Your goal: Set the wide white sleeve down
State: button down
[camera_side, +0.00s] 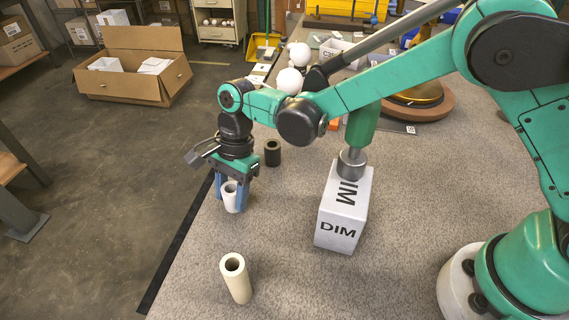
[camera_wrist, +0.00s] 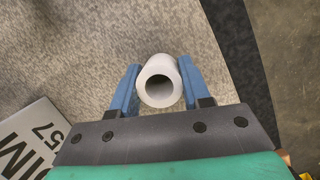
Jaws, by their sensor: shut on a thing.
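The wide white sleeve (camera_side: 230,197) is a short upright hollow tube near the left edge of the table. My gripper (camera_side: 231,196) is above it, pointing down, with its blue fingers shut on the sleeve's two sides. In the wrist view the sleeve (camera_wrist: 160,82) shows its round open end between the two blue fingers (camera_wrist: 160,88). Its lower end is at or close to the table surface; I cannot tell whether it touches.
A taller cream tube (camera_side: 236,280) stands in front and a short black tube (camera_side: 272,153) stands behind. A white box marked DIM (camera_side: 340,232) stands to the right, also at the wrist view's lower left (camera_wrist: 30,140). The table's dark edge (camera_side: 180,240) is close on the left.

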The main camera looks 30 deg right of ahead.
aim_at(228, 191)
jog(key=shift+f, duration=0.1)
jog(key=shift+c, duration=2.1)
grip_release()
jog(key=v, duration=1.2)
jog(key=shift+a, duration=0.15)
jog(key=x, duration=1.2)
notch_tip(228, 191, up, 2)
jog(key=shift+r, duration=0.65)
